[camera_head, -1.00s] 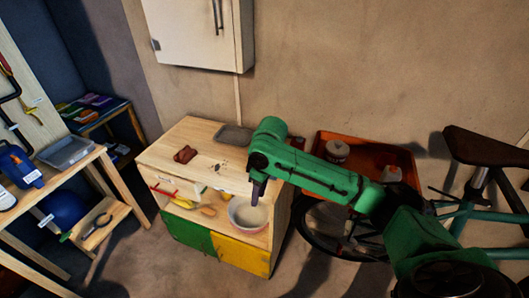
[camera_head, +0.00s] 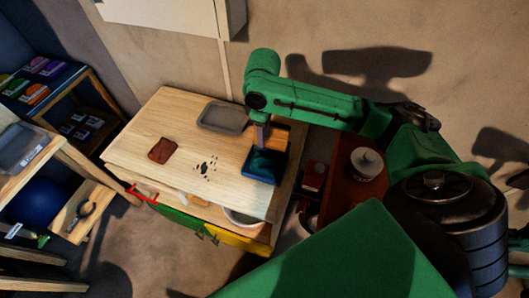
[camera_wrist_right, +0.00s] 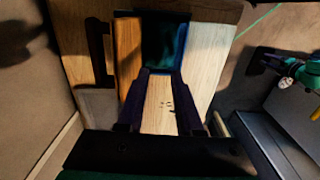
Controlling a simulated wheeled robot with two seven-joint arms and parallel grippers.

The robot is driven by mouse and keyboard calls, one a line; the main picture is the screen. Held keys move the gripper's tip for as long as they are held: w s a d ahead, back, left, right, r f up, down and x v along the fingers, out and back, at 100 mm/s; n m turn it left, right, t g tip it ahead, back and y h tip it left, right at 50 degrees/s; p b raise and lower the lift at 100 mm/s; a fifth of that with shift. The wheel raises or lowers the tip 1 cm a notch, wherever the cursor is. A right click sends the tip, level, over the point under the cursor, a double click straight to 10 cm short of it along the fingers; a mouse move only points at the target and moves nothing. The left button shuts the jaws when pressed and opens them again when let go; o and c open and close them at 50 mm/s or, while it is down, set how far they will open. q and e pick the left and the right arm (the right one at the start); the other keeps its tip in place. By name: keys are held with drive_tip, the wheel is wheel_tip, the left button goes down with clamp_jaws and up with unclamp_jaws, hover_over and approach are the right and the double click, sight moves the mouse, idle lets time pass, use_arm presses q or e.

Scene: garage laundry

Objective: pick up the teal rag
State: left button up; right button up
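The teal rag (camera_head: 264,162) lies in a small dark blue tray (camera_head: 262,181) at the right side of the wooden cabinet top. My right gripper (camera_head: 262,143) points down over the rag, and its tips partly cover the tray's far part. In the right wrist view its two dark fingers (camera_wrist_right: 160,74) are apart, with bare wood between them. The dark teal patch of rag and tray (camera_wrist_right: 164,42) shows beyond the fingertips there. I cannot tell whether the fingers touch the rag. My left gripper is not in view.
The cabinet top (camera_head: 226,178) also holds a grey tray (camera_head: 222,118), a reddish-brown block (camera_head: 162,150) and scattered dark bits (camera_head: 206,166). A bowl (camera_head: 243,217) sits in the cabinet below. A reddish cart with a pale jar (camera_head: 366,163) stands to the right.

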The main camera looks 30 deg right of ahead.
sight(262, 157)
drive_tip(key=f, duration=0.1)
drive_tip(key=s+f, duration=0.1)
drive_tip(key=f, duration=0.1)
drive_tip(key=shift+a+f, duration=0.15)
drive_tip(key=shift+f, duration=0.15)
drive_tip(key=f, duration=0.2)
drive_tip(key=w+f+p, duration=0.1)
drive_tip(key=f, duration=0.1)
drive_tip(key=f+p, duration=0.1)
drive_tip(key=f, duration=0.1)
drive_tip(key=shift+w, duration=0.25)
drive_tip(key=shift+a+f, duration=0.1)
drive_tip(key=shift+f, duration=0.25)
drive_tip(key=shift+s, duration=0.15)
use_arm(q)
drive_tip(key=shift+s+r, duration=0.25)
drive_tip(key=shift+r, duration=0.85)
use_arm(e)
clamp_jaws()
